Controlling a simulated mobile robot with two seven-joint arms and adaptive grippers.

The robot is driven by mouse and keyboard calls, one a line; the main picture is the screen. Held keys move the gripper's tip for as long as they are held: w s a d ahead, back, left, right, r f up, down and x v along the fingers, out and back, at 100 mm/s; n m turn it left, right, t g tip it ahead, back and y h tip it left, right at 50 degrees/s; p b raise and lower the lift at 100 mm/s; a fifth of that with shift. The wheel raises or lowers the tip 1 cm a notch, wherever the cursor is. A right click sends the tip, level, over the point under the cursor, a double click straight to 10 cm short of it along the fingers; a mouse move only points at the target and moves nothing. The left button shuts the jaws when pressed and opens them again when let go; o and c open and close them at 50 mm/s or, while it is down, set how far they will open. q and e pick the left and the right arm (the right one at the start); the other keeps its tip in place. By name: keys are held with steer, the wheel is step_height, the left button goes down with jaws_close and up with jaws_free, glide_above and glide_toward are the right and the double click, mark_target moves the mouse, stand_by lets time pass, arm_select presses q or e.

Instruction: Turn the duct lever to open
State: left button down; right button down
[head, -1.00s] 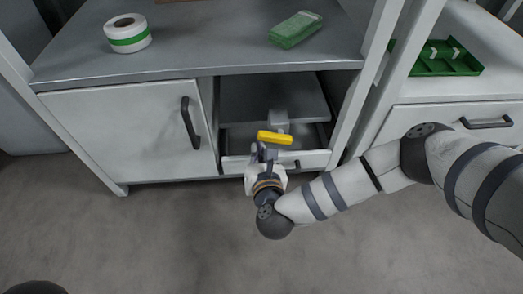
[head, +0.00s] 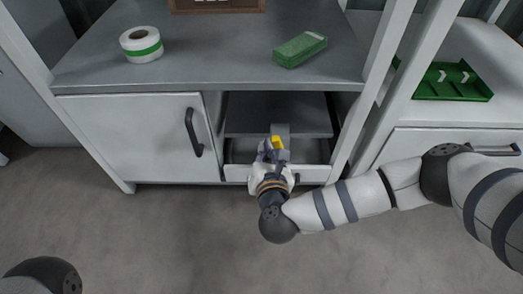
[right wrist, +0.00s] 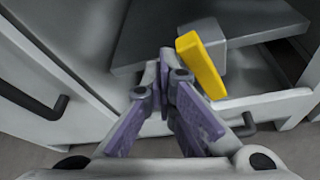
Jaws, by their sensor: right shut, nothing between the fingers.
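The duct lever (head: 278,142) is a yellow bar on a grey block (head: 282,130) in the open bay of the cabinet. In the right wrist view the yellow lever (right wrist: 202,65) stands steeply, leaning from upper left to lower right against the grey block (right wrist: 203,33). My right gripper (head: 268,147) is shut and empty at the lever's left side. Its fingertips (right wrist: 168,60) appear close beside the lever in the right wrist view; I cannot tell whether they touch. The gripper partly hides the lever in the head view. My left gripper is not in view.
A cabinet door (head: 135,137) with a dark handle is left of the bay. An open drawer (head: 315,173) is below the lever. A tape roll (head: 141,44) and green box (head: 299,49) lie on the counter. A green tray (head: 452,82) is at right.

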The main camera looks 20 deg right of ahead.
arm_select(q)
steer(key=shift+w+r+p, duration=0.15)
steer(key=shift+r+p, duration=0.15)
steer(key=shift+p, duration=0.05)
arm_select(e)
steer(key=shift+s+d+r, duration=0.2)
steer(key=shift+d+r, duration=0.3)
steer(key=shift+d, duration=0.35)
steer(key=shift+a, duration=0.1)
